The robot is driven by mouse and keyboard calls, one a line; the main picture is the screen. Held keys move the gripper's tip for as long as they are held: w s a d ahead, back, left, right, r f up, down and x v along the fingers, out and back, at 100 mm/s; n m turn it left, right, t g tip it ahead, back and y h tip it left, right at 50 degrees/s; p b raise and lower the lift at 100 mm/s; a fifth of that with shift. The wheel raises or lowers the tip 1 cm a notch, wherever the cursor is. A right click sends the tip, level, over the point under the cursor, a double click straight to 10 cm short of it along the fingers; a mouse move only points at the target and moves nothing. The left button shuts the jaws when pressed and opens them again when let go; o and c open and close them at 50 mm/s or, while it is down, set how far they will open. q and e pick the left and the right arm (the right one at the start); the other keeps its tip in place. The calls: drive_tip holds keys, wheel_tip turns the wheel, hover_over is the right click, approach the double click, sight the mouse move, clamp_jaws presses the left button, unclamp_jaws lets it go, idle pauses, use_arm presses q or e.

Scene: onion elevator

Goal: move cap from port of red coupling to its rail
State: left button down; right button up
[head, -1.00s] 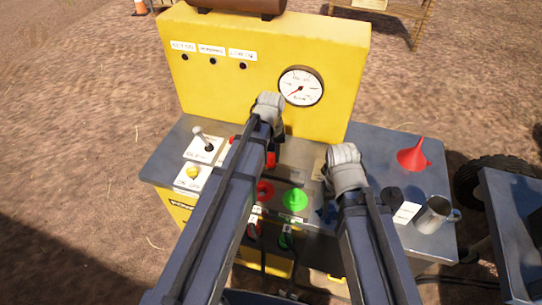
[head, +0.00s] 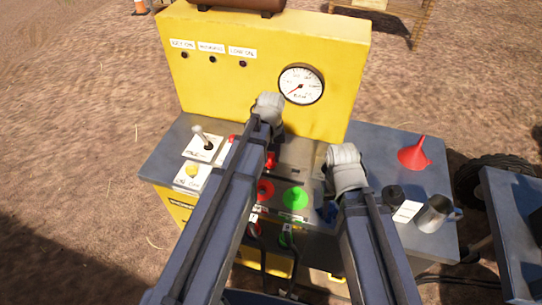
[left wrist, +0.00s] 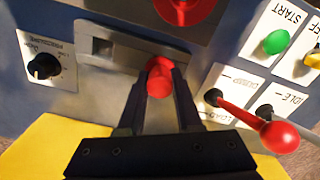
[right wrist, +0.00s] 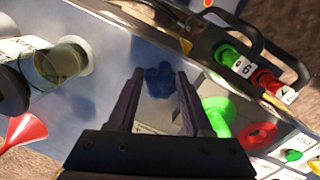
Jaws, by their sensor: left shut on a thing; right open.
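My left gripper (left wrist: 160,88) is shut on a small red cap (left wrist: 159,72). The cap also shows below the left wrist in the head view (head: 270,160). The red coupling (left wrist: 187,8) is at the top of the left wrist view, apart from the cap. In the head view its round red face (head: 264,190) lies nearer to me than the cap. A metal strip with a slot, possibly the rail (left wrist: 100,46), lies beside and under the held cap; contact is unclear. My right gripper (right wrist: 155,85) is open, with nothing between its fingers, above the panel.
A green coupling (head: 295,199) sits right of the red one. A blue part (right wrist: 160,82) lies beyond the right fingers. A red-knobbed lever (left wrist: 279,136) stands close to the left gripper. A red funnel (head: 414,153) and a metal mug (head: 435,213) stand at right. A yellow gauge panel (head: 235,90) rises behind.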

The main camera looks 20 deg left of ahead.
use_arm(q)
drive_tip(key=shift+f+b, duration=0.65)
drive_tip(key=shift+f, duration=0.05)
use_arm(e)
drive_tip(key=shift+f, duration=0.75)
idle(0.7)
use_arm(q)
drive_tip(key=shift+c, duration=0.5)
unclamp_jaws()
drive_tip(key=shift+r, duration=0.1)
use_arm(e)
drive_tip(key=shift+r, duration=0.15)
use_arm(q)
drive_tip(key=shift+r+p, duration=3.45)
drive_tip(key=shift+p, duration=0.1)
use_arm(e)
wheel_tip(320, 180, up, 7)
